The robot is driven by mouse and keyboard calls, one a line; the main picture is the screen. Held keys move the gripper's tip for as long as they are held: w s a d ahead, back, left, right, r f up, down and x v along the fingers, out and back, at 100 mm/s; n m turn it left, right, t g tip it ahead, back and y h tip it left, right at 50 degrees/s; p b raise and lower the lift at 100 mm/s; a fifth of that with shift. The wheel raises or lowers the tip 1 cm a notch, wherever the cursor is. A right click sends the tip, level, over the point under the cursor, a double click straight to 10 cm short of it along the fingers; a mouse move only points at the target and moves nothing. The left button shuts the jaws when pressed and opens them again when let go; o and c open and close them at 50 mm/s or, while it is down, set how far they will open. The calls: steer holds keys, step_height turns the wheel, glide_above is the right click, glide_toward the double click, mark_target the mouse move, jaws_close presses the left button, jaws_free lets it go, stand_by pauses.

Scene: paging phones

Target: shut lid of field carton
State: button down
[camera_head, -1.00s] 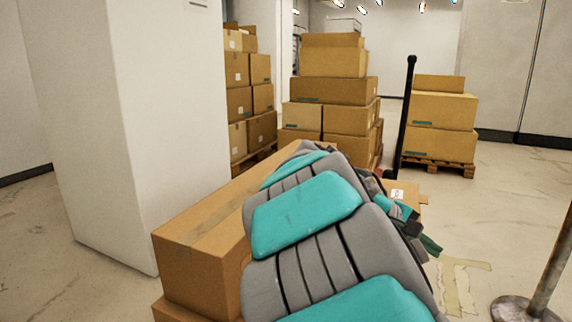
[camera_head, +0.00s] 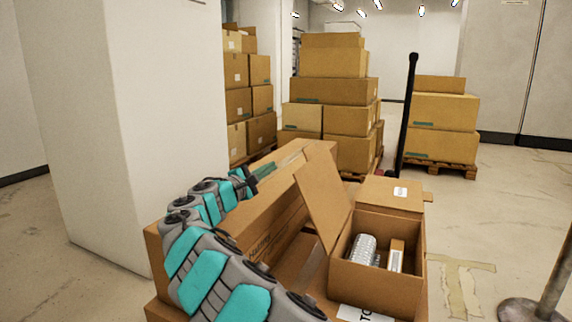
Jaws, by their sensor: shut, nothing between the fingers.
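An open brown carton (camera_head: 376,287) stands at lower right in the head view. Its lid flap (camera_head: 322,196) stands up on the left side and leans left, away from the opening. Inside lie a silver ribbed cylinder (camera_head: 362,249) and a small brown and white box (camera_head: 396,256). My gripper (camera_head: 264,169) is small and dark at the end of my arm, left of the raised flap and apart from it, over the long box. It is shut and holds nothing that I can see.
A long brown box (camera_head: 252,226) lies left of the carton under my arm. A white pillar (camera_head: 170,130) rises at left, a metal post (camera_head: 552,262) at right. Stacked cartons (camera_head: 333,90) fill the back.

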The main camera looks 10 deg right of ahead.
steer(key=w+d+r, duration=0.2)
steer(key=w+d, duration=0.2)
steer(key=d, duration=0.5)
steer(key=shift+w+r, duration=0.25)
steer(key=shift+w, duration=0.05)
steer(key=shift+d, duration=0.15)
stand_by(0.4)
